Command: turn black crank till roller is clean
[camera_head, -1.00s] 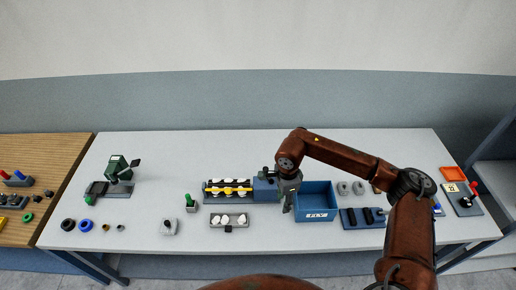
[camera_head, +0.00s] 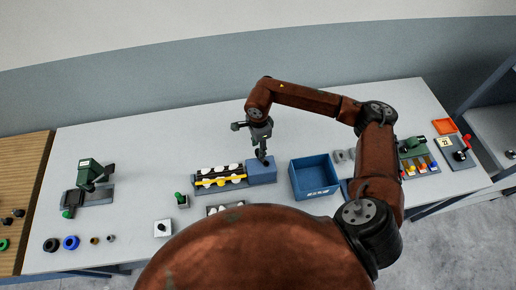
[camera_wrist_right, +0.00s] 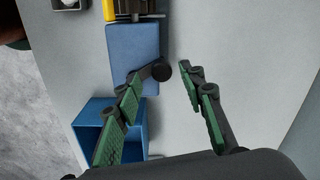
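The roller unit (camera_head: 220,179) stands mid-table, with a yellow bar and white tufts along it. A blue housing (camera_head: 262,174) adjoins its right end; it also shows in the wrist view (camera_wrist_right: 135,52). The black crank (camera_wrist_right: 151,73) projects from the housing and ends in a round knob. My right gripper (camera_head: 263,158) is over the housing. In the wrist view its fingers are spread, with the crank knob between the tips of the right gripper (camera_wrist_right: 162,76); I cannot tell whether the left finger touches the crank. My left gripper is out of view.
An open blue bin (camera_head: 313,178) stands right of the housing. A green device (camera_head: 90,172) and several rings are at the left. A tray of white tufts (camera_head: 225,208) in front is partly hidden by my arm. The table behind the roller is clear.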

